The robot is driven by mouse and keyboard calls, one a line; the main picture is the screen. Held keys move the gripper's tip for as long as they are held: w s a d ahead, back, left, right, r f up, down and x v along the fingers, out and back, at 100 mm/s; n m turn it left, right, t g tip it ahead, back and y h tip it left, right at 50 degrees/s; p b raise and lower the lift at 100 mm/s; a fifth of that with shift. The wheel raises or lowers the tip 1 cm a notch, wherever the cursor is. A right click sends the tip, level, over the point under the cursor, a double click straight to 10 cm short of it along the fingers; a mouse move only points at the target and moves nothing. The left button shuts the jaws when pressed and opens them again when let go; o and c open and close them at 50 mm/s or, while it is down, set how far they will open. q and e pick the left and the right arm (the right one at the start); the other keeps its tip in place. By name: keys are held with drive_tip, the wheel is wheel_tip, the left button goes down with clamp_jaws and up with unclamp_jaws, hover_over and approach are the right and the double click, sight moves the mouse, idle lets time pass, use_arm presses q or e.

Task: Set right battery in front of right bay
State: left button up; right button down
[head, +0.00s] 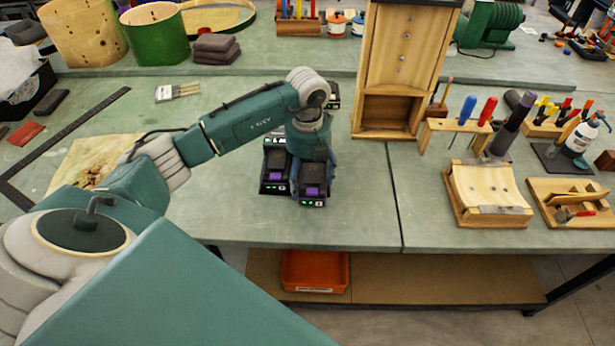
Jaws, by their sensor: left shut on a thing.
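Two black batteries with purple latches and small green lights are near the bench's front middle. The right battery (312,190) is slightly nearer the front edge than the left battery (273,172), close beside it. My left gripper (312,172) points down from above, its fingers around the sides of the right battery, shut on it. I cannot tell whether this battery touches the bench. A dark piece (333,95) shows behind my wrist; my arm hides most of the area there, and I cannot make out the bays. My right gripper is not in view.
A tall wooden frame (405,70) stands behind, to the right. Tool racks and a wooden cradle (488,193) are further right. The green bench (230,222) is clear in front of the batteries up to its edge. An orange bin (315,272) sits on the shelf below.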

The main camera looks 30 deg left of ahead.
use_arm(q)
drive_tip(key=shift+f, duration=0.3)
drive_tip(key=shift+f, duration=0.15)
drive_tip(key=o, duration=1.7)
